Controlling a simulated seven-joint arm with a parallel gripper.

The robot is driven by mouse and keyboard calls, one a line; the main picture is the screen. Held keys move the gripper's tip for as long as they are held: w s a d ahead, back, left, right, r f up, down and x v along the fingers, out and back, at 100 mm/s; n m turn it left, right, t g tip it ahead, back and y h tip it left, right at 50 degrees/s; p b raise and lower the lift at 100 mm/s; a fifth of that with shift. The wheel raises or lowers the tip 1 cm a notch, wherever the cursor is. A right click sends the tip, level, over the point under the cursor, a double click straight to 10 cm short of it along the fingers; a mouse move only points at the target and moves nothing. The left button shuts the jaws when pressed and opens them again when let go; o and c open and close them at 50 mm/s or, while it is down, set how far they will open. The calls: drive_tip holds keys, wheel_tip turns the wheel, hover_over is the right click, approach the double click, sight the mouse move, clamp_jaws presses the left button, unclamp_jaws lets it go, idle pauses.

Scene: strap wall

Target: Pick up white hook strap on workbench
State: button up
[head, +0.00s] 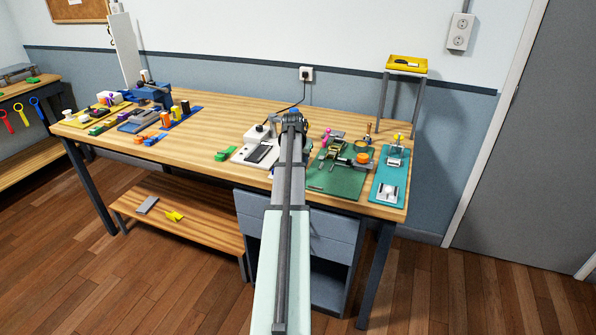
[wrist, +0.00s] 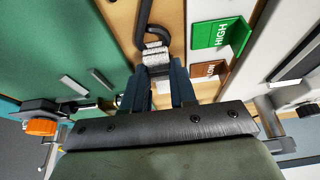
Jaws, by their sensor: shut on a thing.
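The white hook strap (wrist: 156,57) shows in the wrist view as a short pale woven band with a dark metal hook (wrist: 148,28) at its far end. My gripper (wrist: 158,80) has its two dark blue fingers on either side of the band and is shut on it. The strap is over a bare strip of the wooden workbench (head: 215,120); I cannot tell whether it touches the wood. In the head view my arm hides the strap and most of my gripper.
A green mat (head: 321,183) with small tools lies right of my arm, with a teal mat (head: 376,190) beyond it. Left are a white-based device (head: 243,159) and a green block (head: 225,154).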

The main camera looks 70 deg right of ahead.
clamp_jaws()
drive_tip(key=shift+r, duration=0.1)
